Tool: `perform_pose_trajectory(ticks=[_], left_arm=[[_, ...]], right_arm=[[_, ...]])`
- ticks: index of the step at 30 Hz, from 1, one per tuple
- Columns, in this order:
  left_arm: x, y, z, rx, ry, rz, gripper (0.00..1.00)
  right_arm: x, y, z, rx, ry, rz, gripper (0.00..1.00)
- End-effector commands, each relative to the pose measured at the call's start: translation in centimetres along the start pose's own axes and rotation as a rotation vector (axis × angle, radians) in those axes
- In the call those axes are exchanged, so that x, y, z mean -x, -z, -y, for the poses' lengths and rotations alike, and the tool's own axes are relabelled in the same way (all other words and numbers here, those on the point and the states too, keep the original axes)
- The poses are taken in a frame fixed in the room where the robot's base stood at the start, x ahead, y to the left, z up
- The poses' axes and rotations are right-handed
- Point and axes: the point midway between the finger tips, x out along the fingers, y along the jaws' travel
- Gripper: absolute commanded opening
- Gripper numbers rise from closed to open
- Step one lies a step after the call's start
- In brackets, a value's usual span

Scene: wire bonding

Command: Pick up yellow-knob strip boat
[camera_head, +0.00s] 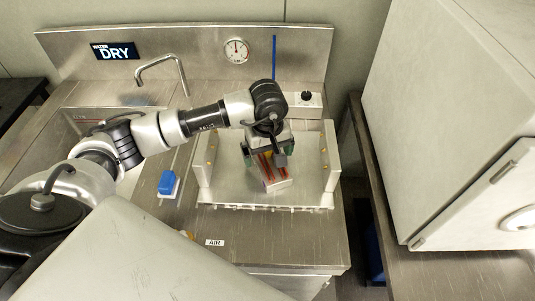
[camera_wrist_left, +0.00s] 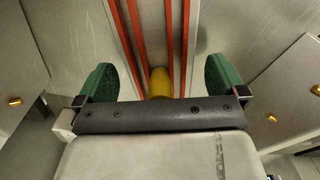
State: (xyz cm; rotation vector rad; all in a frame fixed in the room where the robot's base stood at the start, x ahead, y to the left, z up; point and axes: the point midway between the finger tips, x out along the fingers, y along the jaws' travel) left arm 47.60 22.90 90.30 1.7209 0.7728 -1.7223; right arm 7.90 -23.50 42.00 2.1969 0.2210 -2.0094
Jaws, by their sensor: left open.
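The strip boat (camera_head: 279,184) is a small pale holder with red-orange strips, sitting on a metal tray on the bench. In the left wrist view its red-orange strips (camera_wrist_left: 128,42) run away from me. Its yellow knob (camera_wrist_left: 160,82) stands upright between the strips. My left gripper (camera_head: 266,155) is over the boat in the head view, and its arm hides the boat's far part. In the left wrist view the green finger pads are apart on either side of the yellow knob, with a gap on each side. My right gripper is not in view.
The metal tray (camera_head: 225,187) has upright side walls with brass knobs. A blue object (camera_head: 169,184) lies left of it. A sink with a faucet (camera_head: 163,68) is at the left. A gauge (camera_head: 236,50) is on the backsplash. A large white cabinet (camera_head: 450,110) stands at the right.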

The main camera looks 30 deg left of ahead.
Motion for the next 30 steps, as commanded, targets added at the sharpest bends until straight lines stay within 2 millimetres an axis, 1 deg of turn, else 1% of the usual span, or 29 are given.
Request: perform_pose_trajectory(ticks=[1,3,10,23,30], left_arm=[[-0.5,-0.05,0.04,0.0,0.002,0.002,1.0],[-0.9,-0.03,0.03,-0.001,0.001,0.0,1.0],[-1.02,0.0,0.01,-0.001,-0.001,-0.001,1.0],[-0.98,0.01,0.01,0.0,-0.001,-0.001,0.34],[-0.85,0.04,-0.03,0.0,-0.002,-0.002,0.34]], right_arm=[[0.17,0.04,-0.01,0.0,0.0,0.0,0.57],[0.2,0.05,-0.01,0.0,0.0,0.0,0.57],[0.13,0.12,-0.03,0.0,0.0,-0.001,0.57],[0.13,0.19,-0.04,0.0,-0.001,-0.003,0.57],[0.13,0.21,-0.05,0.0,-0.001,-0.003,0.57]])
